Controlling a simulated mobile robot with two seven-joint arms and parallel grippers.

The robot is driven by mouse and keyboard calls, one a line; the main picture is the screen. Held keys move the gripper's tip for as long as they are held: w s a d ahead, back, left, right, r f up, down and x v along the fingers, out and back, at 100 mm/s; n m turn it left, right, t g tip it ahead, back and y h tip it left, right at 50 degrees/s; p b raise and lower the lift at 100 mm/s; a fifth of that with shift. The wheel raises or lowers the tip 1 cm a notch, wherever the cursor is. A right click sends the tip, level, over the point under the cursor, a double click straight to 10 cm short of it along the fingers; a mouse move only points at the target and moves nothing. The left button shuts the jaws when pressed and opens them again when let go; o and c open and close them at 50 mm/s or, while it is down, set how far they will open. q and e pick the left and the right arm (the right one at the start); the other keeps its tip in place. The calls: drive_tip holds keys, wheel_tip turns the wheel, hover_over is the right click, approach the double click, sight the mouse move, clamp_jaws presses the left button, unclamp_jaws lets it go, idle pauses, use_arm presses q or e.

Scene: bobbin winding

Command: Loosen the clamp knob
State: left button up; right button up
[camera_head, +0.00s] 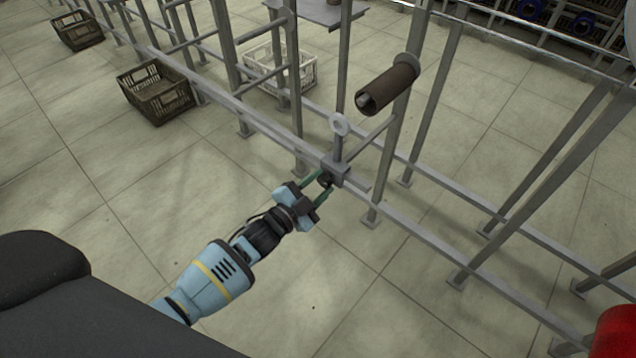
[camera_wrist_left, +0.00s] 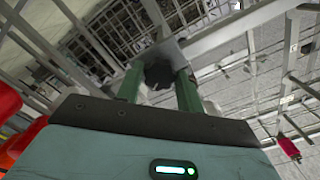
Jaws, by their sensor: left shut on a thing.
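The dark clamp knob (camera_head: 325,180) sits on the front of a grey clamp block (camera_head: 337,170) on the metal frame's rail. My left gripper (camera_head: 324,184) reaches it from the lower left, its green fingers shut on the knob from both sides. In the left wrist view the dark knob (camera_wrist_left: 159,74) shows between the two green fingertips of the left gripper (camera_wrist_left: 160,80). A rod with a ring eyelet (camera_head: 339,124) stands up from the clamp block. My right gripper is not in view.
A brown bobbin (camera_head: 388,88) sticks out from the frame above and right of the clamp. Grey uprights and rails (camera_head: 260,122) run across the scene. Dark crates (camera_head: 158,92) and a white crate (camera_head: 279,68) stand on the floor. A red object (camera_head: 614,332) is at the lower right.

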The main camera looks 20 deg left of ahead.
use_arm(q)
drive_tip(key=shift+n, duration=1)
drive_tip(key=shift+n+p, duration=0.35)
drive_tip(key=shift+n, duration=0.55)
drive_tip(key=n, duration=0.6)
drive_tip(key=shift+n, duration=0.7)
drive_tip(key=o, duration=1)
